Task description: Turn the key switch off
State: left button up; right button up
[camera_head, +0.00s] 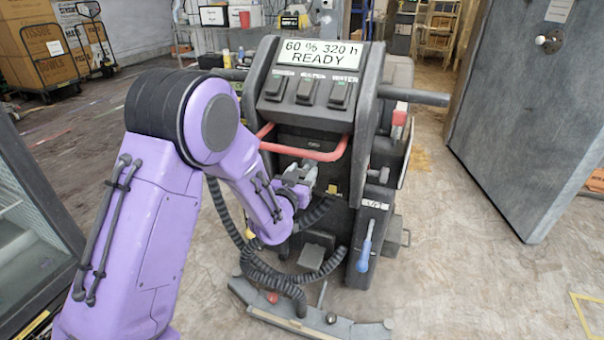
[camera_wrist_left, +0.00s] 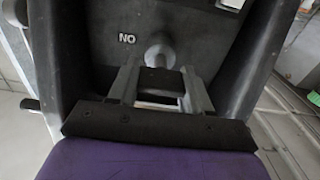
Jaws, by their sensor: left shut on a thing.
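The key switch (camera_wrist_left: 159,52) is a round grey boss on the dark panel of a floor machine (camera_head: 318,108), with a dark key block in front of it. My left gripper (camera_head: 302,174) is in front of the machine's panel, below the red handle bar. In the left wrist view its two grey fingers (camera_wrist_left: 160,72) stand on either side of the key block and are shut on it. In the head view the key is hidden by the gripper. My right gripper is not in view.
The red handle bar (camera_head: 318,154) is just above the left gripper. Black coiled hoses (camera_head: 265,270) hang below it. The display (camera_head: 320,53) reads "60 % 320 h READY". A blue-handled lever (camera_head: 366,247) is at the right. A large grey door panel (camera_head: 535,120) stands at right.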

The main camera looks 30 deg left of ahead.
pick_arm(q)
jog(key=shift+r+n, duration=0.1)
jog(key=shift+n, duration=0.2)
jog(key=n+p, duration=0.1)
jog(key=n, duration=0.2)
jog(key=shift+a+n, duration=0.1)
jog(key=shift+n, duration=0.3)
jog(key=n+p, duration=0.1)
jog(key=n, duration=0.3)
jog(key=shift+a+n, duration=0.1)
jog(key=shift+n, duration=0.2)
jog(key=n, duration=0.4)
jog(key=shift+n+p, duration=0.3)
jog(key=n, duration=0.4)
jog(key=shift+f, duration=0.2)
jog(key=shift+n, duration=0.3)
jog(key=o, duration=1.1)
jog(key=shift+s, duration=0.1)
jog(key=shift+c, duration=0.2)
jog(key=shift+a, duration=0.1)
